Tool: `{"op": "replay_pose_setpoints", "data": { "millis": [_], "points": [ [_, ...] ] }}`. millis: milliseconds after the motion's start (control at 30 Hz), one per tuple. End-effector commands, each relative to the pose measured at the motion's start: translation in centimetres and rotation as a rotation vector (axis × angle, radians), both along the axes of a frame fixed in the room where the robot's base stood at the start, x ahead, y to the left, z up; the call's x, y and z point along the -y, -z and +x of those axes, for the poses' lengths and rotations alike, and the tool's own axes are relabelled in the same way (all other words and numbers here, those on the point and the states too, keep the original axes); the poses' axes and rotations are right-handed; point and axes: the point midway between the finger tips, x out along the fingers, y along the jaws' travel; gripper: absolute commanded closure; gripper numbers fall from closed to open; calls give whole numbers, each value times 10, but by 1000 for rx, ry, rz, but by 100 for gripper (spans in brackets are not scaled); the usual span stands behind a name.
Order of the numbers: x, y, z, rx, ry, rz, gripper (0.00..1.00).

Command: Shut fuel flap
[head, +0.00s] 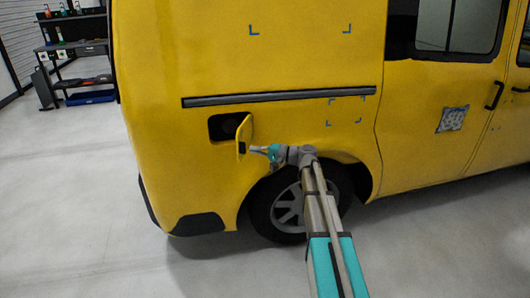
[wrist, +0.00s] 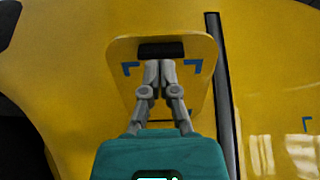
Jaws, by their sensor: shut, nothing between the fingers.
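The yellow fuel flap (head: 243,132) stands open, swung out from the right side of the dark fuel opening (head: 222,127) on the yellow van. My gripper (head: 252,149) is to the right of the flap, close to its lower part. In the wrist view, the flap (wrist: 197,60) is a rounded yellow panel with blue corner marks and a black piece near its top edge. My gripper (wrist: 160,66) is shut and empty, with its fingertips in front of the flap, just below the black piece. I cannot tell whether they touch it.
The van's rear wheel (head: 287,209) is below my gripper. A dark rail (head: 280,97) runs along the van side above the flap. A shelf with tools (head: 75,47) stands at the back left. The grey floor (head: 80,190) left of the van is clear.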

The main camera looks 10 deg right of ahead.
Motion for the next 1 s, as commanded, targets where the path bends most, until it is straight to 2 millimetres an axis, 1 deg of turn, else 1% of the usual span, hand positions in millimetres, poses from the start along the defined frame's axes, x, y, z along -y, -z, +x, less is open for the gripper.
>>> {"op": "replay_pose_setpoints", "data": {
  "millis": [100, 200, 767, 867, 1000],
  "points": [
    [-8, 0, 4, 0, -1, 0, 100],
    [-11, 0, 6, 0, 0, 0, 100],
    [-14, 0, 6, 0, 4, 0, 100],
    [-18, 0, 6, 0, 10, 0, 100],
    [-29, 0, 7, 0, 25, 0, 100]
  ]
}}
